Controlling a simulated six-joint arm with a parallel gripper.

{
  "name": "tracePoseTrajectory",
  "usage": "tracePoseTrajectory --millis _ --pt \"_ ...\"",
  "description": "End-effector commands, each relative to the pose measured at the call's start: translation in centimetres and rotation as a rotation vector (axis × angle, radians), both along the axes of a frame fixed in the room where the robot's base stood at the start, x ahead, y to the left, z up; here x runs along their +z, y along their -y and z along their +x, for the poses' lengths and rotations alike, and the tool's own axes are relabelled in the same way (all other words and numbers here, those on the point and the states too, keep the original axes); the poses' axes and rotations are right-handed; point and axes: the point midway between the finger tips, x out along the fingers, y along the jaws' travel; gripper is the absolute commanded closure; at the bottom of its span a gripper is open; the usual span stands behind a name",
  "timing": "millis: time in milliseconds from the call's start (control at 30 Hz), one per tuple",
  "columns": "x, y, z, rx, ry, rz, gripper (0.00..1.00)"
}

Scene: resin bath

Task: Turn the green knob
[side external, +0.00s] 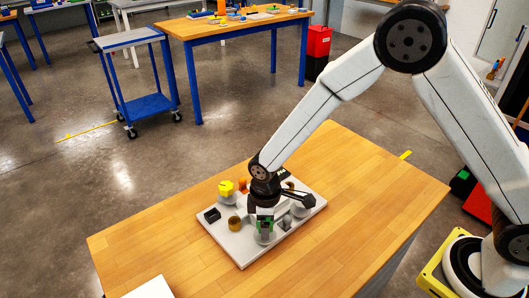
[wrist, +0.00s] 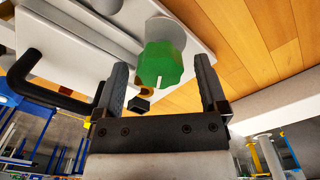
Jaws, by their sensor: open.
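The green knob (wrist: 161,64) has a lobed edge and a short white mark pointing down in the wrist view. It sits on a pale round base on the white panel (wrist: 60,40). My gripper (wrist: 162,72) is open, with one finger on each side of the knob and visible gaps between. In the side external view my gripper (side external: 264,212) points down over the front middle of the panel (side external: 244,259). The green knob (side external: 266,226) shows there only in part, mostly hidden by the gripper. I cannot tell whether the fingers reach its full depth.
A yellow knob (side external: 226,187), a small orange part (side external: 243,184), a black block (side external: 212,215) and a brass cylinder (side external: 235,223) stand on the panel. A black bent handle (wrist: 45,85) lies left of my fingers in the wrist view. The wooden tabletop (side external: 365,185) is clear to the right.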

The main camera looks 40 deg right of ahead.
Motion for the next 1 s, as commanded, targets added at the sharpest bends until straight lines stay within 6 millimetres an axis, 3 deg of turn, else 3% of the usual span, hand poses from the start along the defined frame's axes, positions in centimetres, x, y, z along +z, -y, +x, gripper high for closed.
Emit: tracePoseTrajectory --millis 333,600,633,1000 --pt "-0.26 0.00 0.00 0.000 0.000 0.000 0.08" --pt "-0.25 0.00 0.00 0.000 0.000 0.000 0.94" --pt "-0.25 0.01 -0.01 0.000 0.000 0.000 1.00" --pt "-0.24 0.01 -0.01 -0.043 0.000 0.000 1.00"
